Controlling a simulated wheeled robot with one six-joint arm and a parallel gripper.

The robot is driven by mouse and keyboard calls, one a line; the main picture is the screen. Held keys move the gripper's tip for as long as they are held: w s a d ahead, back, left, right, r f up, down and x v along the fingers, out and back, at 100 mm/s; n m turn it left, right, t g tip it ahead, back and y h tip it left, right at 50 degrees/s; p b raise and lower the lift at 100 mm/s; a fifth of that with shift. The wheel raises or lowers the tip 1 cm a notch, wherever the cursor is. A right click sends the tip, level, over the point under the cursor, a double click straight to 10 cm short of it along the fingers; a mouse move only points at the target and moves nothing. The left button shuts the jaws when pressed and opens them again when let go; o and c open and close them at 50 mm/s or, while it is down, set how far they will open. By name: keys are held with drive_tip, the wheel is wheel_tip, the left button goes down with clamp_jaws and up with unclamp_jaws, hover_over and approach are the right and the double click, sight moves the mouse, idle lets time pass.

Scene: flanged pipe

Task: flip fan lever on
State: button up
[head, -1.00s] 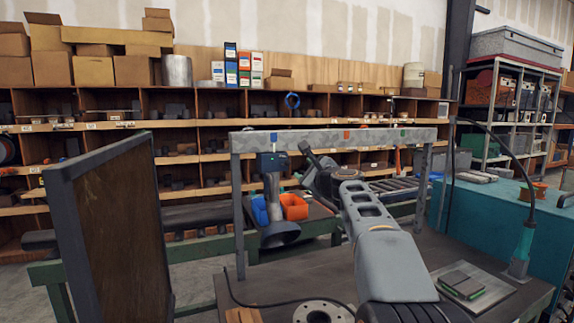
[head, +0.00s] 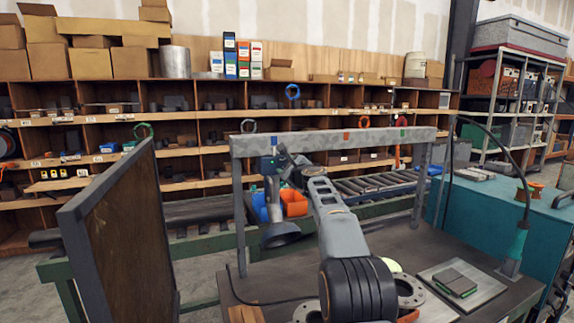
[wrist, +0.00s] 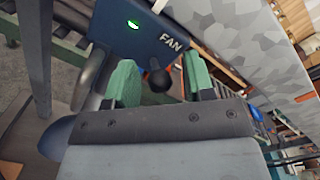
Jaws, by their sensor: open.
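The blue fan switch box (wrist: 130,38) is marked FAN and carries a green light (wrist: 133,25) that looks lit. A lever with a round black knob (wrist: 159,80) shows in the wrist view, between the two green fingers of my gripper (wrist: 160,80). The gripper is open, with a gap on each side of the knob. I cannot tell whether the knob touches anything. In the head view my gripper (head: 287,160) is at the box (head: 266,165) under the grey crossbeam and partly hides it. The lever is not discernible there.
The grey speckled crossbeam (head: 330,142) runs just above my gripper. A dark funnel-shaped hood (head: 280,234) hangs below the box. A brown board (head: 115,240) stands at the left. Flanges (head: 408,290) and a plate (head: 465,285) lie on the bench, near my arm.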

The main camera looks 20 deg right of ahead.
drive_tip(key=shift+c, duration=0.5)
clamp_jaws()
drive_tip(key=r+p, duration=0.1)
drive_tip(key=p, duration=0.3)
drive_tip(key=shift+w+r+g, duration=0.1)
drive_tip(key=shift+g, duration=0.2)
drive_tip(key=shift+g+p, duration=0.3)
drive_tip(key=shift+p, duration=0.65)
drive_tip(key=shift+f, duration=0.3)
drive_tip(key=shift+o, duration=0.5)
unclamp_jaws()
